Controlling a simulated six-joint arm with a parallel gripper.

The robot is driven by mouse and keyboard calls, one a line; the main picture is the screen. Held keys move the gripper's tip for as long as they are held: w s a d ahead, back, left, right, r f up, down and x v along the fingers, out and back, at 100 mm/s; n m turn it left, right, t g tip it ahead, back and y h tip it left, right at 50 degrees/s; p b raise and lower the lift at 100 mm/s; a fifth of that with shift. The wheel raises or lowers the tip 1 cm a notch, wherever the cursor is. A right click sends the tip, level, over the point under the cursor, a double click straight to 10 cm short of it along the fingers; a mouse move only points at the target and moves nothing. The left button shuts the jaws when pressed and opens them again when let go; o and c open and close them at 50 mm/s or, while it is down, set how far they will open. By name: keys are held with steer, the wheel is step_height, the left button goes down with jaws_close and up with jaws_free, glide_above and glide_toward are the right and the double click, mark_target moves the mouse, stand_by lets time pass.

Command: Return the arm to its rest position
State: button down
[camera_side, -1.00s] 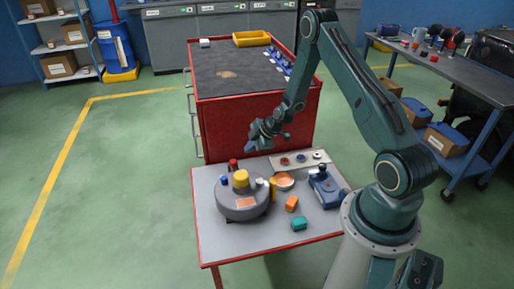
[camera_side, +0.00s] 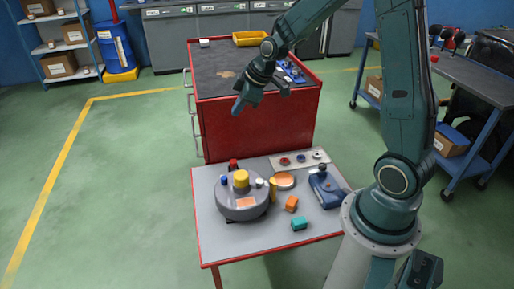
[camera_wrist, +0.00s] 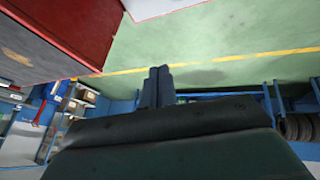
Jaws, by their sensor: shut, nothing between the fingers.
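My gripper (camera_side: 238,106) is shut and empty. In the side view it hangs in the air in front of the red tool cabinet, well above the small work table (camera_side: 218,248). In the wrist view its two fingers (camera_wrist: 158,86) lie close together with nothing between them. My arm is raised and folded up, and touches nothing that I can see.
The red cabinet (camera_side: 255,130) stands behind. Green floor is free at left.

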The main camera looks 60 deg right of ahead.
steer(key=s+a+r+m, duration=0.3)
steer(key=s+a+r, duration=0.4)
steer(key=s+r, duration=0.4)
steer(key=s+a+r+m, duration=0.1)
steer(key=s+m, duration=0.1)
steer(key=s, duration=0.5)
steer(key=s+a+r+m+h, duration=0.1)
steer(key=s+a+m, duration=0.1)
steer(key=s, duration=0.5)
steer(key=shift+s+r, duration=0.15)
steer(key=shift+s, duration=0.05)
steer(key=shift+a, duration=0.1)
